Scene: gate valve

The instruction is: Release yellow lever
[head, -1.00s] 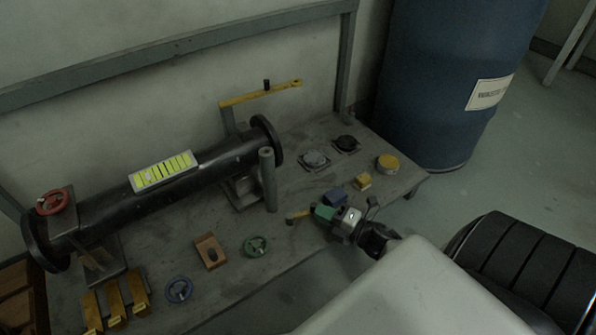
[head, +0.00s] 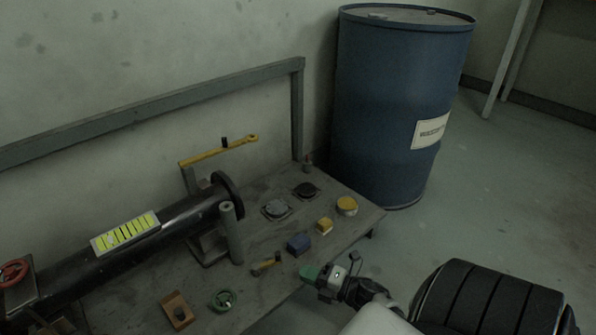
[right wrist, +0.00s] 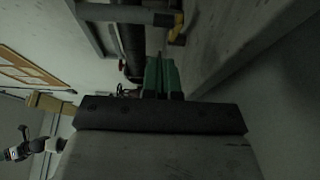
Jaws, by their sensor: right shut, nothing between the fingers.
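A small yellow lever (head: 265,263) sits at the front edge of the grey table, with a dark part at one end. A long yellow bar lever (head: 219,150) with a black knob is on the post behind the pipe. My right gripper (head: 308,273) has green fingertips and is shut and empty, just right of the small lever with a gap between them. In the right wrist view the green fingers (right wrist: 161,74) are together, and a yellow piece (right wrist: 178,27) lies beyond them at the top. My left gripper is not in the head view.
A black pipe (head: 75,260) with a striped label runs along the table's back left. Blue (head: 298,243) and yellow (head: 324,226) blocks, a green handwheel (head: 222,300) and a brown block (head: 177,311) are around. A blue barrel (head: 385,120) stands behind right.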

